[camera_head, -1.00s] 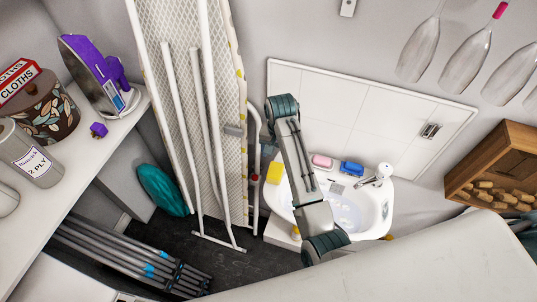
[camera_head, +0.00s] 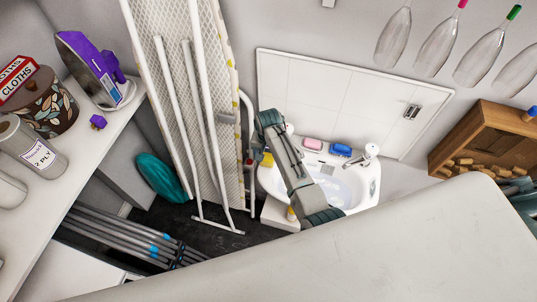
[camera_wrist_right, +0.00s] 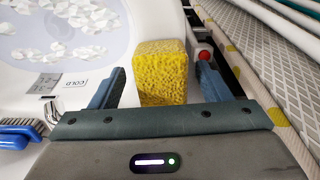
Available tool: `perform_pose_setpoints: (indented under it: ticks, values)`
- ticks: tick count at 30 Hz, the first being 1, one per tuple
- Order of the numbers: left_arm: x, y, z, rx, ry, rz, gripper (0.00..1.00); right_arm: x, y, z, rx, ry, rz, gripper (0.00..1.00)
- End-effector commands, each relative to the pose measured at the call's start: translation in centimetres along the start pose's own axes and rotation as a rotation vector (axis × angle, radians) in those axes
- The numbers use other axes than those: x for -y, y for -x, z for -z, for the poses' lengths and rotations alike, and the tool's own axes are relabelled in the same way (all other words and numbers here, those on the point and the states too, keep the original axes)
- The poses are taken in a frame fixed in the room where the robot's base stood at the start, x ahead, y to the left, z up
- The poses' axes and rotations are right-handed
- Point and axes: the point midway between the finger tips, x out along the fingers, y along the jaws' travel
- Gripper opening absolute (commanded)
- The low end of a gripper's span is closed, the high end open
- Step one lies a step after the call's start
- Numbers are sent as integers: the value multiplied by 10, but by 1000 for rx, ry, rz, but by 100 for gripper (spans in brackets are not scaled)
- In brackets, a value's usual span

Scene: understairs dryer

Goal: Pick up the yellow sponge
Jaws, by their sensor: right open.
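The yellow sponge (camera_wrist_right: 162,62) is a porous block standing at the edge of the white basin (camera_wrist_right: 145,20). In the head view only a part of the sponge (camera_head: 267,159) shows beside my right arm. My right gripper (camera_wrist_right: 158,88) is open, with one blue-grey finger on each side of the sponge in the wrist view. I cannot tell whether either touches. My left gripper is out of view.
The folded ironing board (camera_head: 190,100) stands close beside the basin's left side. A pink block (camera_head: 312,144), a blue brush (camera_head: 340,150) and the tap (camera_head: 371,151) are along the basin's back. A pale surface (camera_head: 380,245) fills the lower right foreground.

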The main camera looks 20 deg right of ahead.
Motion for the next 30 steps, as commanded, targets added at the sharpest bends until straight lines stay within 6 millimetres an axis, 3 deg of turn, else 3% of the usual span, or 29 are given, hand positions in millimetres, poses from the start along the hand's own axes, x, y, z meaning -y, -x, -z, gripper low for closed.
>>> perform_pose_setpoints:
  ticks: [7,15,25,30]
  values:
    - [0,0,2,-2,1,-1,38,0,-2,0,-1,0,1,71]
    - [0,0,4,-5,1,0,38,0,-2,0,-1,0,1,23]
    - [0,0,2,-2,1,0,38,0,1,0,-1,0,1,23]
    - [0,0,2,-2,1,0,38,1,14,0,-2,-1,3,23]
